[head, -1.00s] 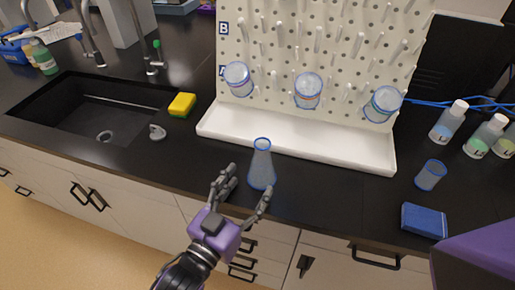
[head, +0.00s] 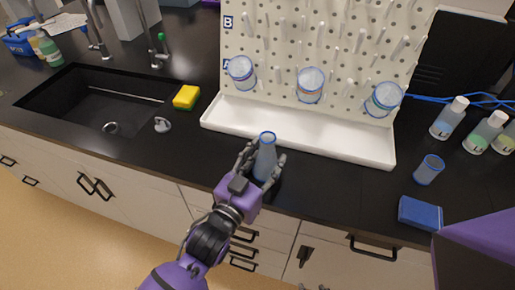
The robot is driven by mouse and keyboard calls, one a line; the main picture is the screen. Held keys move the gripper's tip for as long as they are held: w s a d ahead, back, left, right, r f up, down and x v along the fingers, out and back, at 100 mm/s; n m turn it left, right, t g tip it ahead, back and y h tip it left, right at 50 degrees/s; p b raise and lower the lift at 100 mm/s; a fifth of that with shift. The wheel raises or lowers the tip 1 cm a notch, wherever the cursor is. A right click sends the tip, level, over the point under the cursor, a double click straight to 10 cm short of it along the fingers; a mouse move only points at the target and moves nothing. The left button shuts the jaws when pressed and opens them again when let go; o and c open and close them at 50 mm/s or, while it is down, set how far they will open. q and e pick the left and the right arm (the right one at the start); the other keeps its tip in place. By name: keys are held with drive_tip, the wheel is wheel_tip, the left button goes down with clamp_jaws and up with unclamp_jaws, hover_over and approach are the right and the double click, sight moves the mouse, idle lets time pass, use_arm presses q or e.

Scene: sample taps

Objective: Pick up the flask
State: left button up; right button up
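The flask (head: 266,160) is a clear blue-tinted conical vessel with a blue rim. It stands upright on the black counter, in front of the white drip tray. My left gripper (head: 264,160) reaches it from the front, with dark fingers on both sides of the flask body. The hand hides the flask's lower part. I cannot tell whether the fingers press on the glass. My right gripper is not in view; only a purple part of mine shows at the lower right.
Behind the flask, the white tray (head: 225,119) sits under a pegboard (head: 290,50) holding several glass vessels. The sink (head: 80,100) and yellow sponge (head: 186,97) are left. A small beaker (head: 428,170), blue box (head: 420,213) and bottles (head: 449,118) are right.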

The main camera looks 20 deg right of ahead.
sight(264, 154)
use_arm(q)
drive_tip(key=shift+f, duration=0.1)
drive_tip(key=c, duration=0.4)
drive_tip(key=shift+r, duration=0.6)
drive_tip(key=c, duration=0.3)
drive_tip(key=r, duration=0.2)
drive_tip(key=shift+s+r, duration=0.3)
drive_tip(key=shift+r, duration=0.05)
drive_tip(key=shift+c, duration=0.9)
drive_tip(key=s+a+r, duration=0.3)
drive_tip(key=s+r, duration=0.6)
drive_tip(key=s, duration=0.4)
drive_tip(key=shift+a, duration=0.35)
drive_tip(key=shift+r, duration=0.1)
